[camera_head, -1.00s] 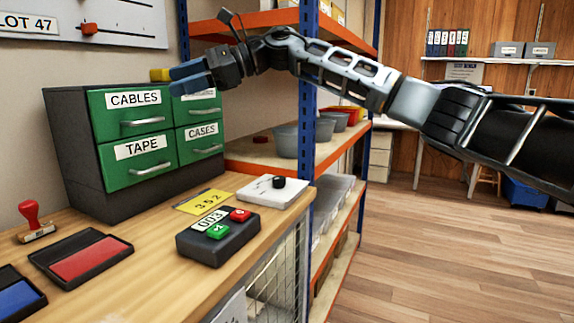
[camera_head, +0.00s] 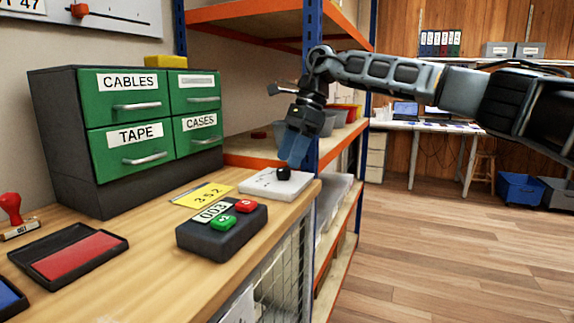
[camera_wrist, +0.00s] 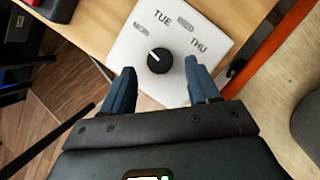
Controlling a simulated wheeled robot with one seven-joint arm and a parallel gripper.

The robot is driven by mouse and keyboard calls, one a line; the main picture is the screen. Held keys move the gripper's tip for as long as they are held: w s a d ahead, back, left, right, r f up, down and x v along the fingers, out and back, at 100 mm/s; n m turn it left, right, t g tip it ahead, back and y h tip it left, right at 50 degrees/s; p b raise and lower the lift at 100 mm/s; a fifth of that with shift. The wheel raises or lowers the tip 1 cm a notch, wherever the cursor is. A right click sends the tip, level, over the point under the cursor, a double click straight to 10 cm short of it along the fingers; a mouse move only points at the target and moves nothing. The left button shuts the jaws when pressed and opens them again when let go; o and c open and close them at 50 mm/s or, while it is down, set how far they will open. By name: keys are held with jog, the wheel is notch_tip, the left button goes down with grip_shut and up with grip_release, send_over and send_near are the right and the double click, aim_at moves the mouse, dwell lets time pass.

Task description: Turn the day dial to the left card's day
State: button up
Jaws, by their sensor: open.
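The day dial is a white plate (camera_head: 262,187) with a black knob (camera_head: 283,173) near the bench's right edge. In the wrist view the knob (camera_wrist: 160,61) has a white pointer line aimed up-left. Around it the plate (camera_wrist: 128,52) reads TUE at top and THU to the right; smaller labels are hard to read. My gripper (camera_head: 294,150) is above the knob, pointing down. In the wrist view its open blue fingers (camera_wrist: 160,85) stand either side of the knob's near side, apart from it. I see no day card that I can identify.
A green drawer cabinet (camera_head: 125,110) with a yellow block (camera_head: 165,62) stands behind. A blue shelf post (camera_head: 312,100) rises close to my gripper.

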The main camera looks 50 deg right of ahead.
aim_at(284, 174)
jog(key=shift+x, duration=1.3)
jog(key=shift+c, duration=0.4)
jog(key=c, duration=0.9)
jog(key=shift+c, duration=0.2)
